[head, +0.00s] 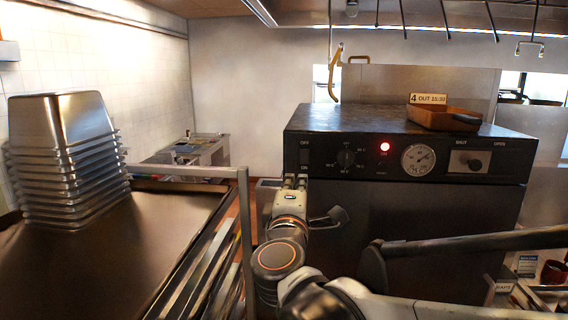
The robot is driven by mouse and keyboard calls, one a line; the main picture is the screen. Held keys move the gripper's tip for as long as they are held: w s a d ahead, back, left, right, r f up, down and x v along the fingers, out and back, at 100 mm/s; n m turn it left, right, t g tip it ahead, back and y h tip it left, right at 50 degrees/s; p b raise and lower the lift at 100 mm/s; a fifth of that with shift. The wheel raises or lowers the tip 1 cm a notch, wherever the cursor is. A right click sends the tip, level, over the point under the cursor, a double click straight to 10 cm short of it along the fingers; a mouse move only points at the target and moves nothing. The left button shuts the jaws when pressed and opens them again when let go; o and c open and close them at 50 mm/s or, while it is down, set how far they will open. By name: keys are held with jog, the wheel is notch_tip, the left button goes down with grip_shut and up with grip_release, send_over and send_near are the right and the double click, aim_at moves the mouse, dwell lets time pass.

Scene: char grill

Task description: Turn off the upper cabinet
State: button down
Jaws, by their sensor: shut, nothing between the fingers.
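The upper cabinet (430,225) is a dark metal unit with a control panel across its front top. At the panel's left is a power switch (304,156) with "OFF" printed above it. My gripper (294,180) is shut and empty, just below the switch at the panel's left end. Whether it touches the panel I cannot tell. The gripper hides part of the switch's lower surroundings.
A brown tray (440,119) and a "4 OUT" sign (428,99) sit on the cabinet top. At left, stacked metal pans (62,160) stand on a dark-topped rack (100,265). Hooks hang overhead at the upper right.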

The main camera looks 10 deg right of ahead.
aim_at(300, 151)
jog(key=p+x, duration=0.2)
jog(key=x, duration=1.2)
jog(key=shift+p, duration=0.4)
jog(key=shift+w+d+r+b, duration=0.1)
jog(key=shift+w+b, duration=0.15)
jog(key=shift+b, duration=0.1)
jog(key=shift+r, duration=0.1)
